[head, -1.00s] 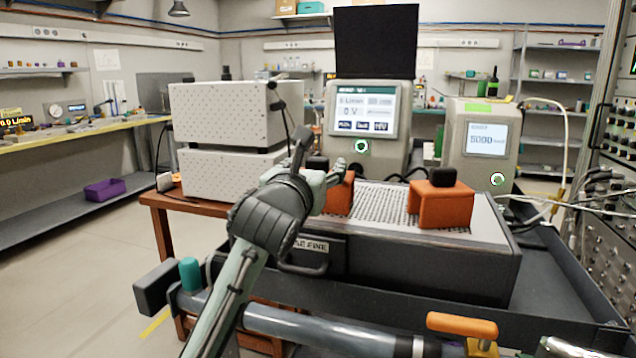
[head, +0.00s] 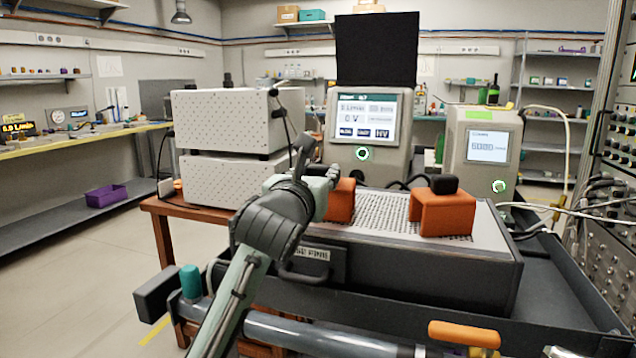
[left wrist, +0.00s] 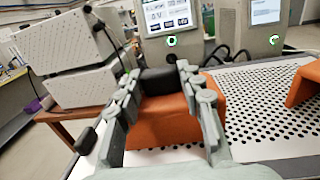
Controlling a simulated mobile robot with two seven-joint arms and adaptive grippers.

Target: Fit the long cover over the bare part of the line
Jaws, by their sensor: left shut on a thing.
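Two orange covers with black knobs stand on a perforated plate. My left gripper (head: 318,172) is at the left orange cover (head: 341,202), shut on its black knob (left wrist: 165,80). In the left wrist view the fingers flank that knob, and the cover's orange body (left wrist: 175,122) shows below it. The right orange cover (head: 443,212) stands apart, with its own black knob (head: 443,184). I cannot tell which of the two is longer. A grey pipe line (head: 310,336) runs along the front, partly behind my left arm. My right gripper is not in view.
The perforated plate (head: 385,212) tops a dark box unit (head: 430,275). White perforated boxes (head: 225,120) stand behind left. Two instruments with screens (head: 366,115) (head: 487,146) stand behind. An orange valve handle (head: 463,334) rises at the front right.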

